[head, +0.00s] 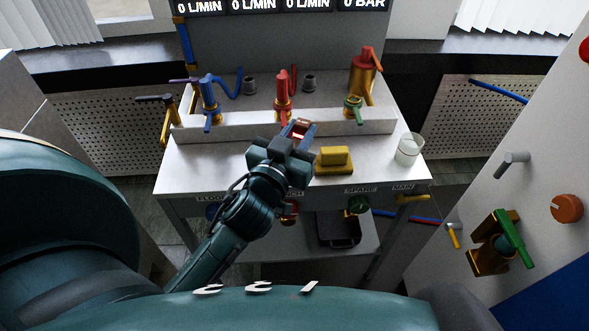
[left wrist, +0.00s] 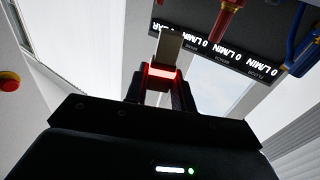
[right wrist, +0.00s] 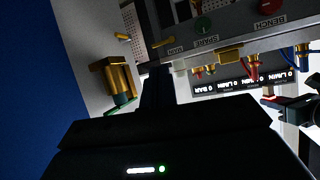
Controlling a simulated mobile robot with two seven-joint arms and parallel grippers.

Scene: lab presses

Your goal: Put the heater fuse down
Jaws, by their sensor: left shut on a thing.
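My left gripper (head: 299,133) is above the bench top (head: 215,170), left of the yellow block. It is shut on a small piece, which I take to be the heater fuse; its red and pale end shows between the fingers. In the left wrist view the fuse (left wrist: 168,48) is a grey-tan bar standing up between the fingertips, with a glowing red band at its base. I cannot tell whether it touches the bench. My right gripper (right wrist: 157,90) shows only in the right wrist view, with its dark fingers together and nothing visible between them.
A yellow block (head: 334,158) and a glass beaker (head: 408,150) stand on the bench. A green-handled valve (head: 510,238) is on the right wall. Bare bench lies left of the gripper.

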